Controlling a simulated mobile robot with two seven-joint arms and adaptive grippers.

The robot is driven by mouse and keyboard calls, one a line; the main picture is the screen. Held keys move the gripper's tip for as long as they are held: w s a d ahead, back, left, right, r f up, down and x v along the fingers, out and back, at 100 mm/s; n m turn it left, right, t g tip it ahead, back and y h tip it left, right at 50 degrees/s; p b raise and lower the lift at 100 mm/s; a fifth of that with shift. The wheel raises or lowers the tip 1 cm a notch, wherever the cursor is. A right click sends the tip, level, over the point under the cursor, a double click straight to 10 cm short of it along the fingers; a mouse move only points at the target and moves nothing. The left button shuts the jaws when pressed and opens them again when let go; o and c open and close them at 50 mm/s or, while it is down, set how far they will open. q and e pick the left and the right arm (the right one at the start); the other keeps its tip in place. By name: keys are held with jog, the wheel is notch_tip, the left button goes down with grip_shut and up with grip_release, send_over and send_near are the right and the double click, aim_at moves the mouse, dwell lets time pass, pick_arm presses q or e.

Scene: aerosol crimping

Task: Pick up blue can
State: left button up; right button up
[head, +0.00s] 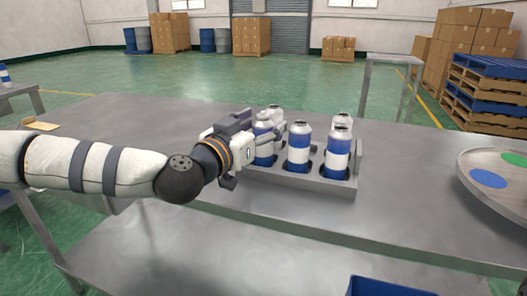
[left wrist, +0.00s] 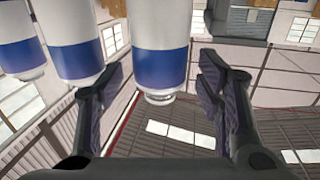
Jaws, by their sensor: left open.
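Several blue-and-white cans with silver tops stand upright in a grey metal tray (head: 300,184) on the table. The middle front can (head: 299,158) and right front can (head: 337,162) show clearly. The left front can (head: 263,151) is partly covered by my left gripper (head: 270,134), which reaches in from the left at its upper part. In the left wrist view, my left gripper (left wrist: 162,78) is open, with one blue can (left wrist: 160,62) between its fingers and visible gaps beside it. That view appears upside down. My right gripper is out of view.
A round tray (head: 470,170) with blue and green discs stands at the right on the metal table (head: 405,190). A blue bin (head: 385,288) shows at the bottom edge. The table between cans and round tray is clear.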

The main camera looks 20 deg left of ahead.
pick_arm(q)
jog(key=shift+w+d, duration=0.1)
jog(key=shift+w, duration=0.3)
grip_shut()
jog(key=shift+r, duration=0.25)
notch_tip(320, 180, up, 3)
jog(key=shift+r+p, duration=0.15)
jog(key=shift+p, duration=0.3)
jog(key=s+d+r+p, duration=0.3)
jog(key=s+d+r, duration=0.5)
jog(key=s, duration=0.3)
jog(key=shift+s+r+p, duration=0.25)
jog(key=shift+r+p, duration=0.1)
jog(key=shift+r, duration=0.3)
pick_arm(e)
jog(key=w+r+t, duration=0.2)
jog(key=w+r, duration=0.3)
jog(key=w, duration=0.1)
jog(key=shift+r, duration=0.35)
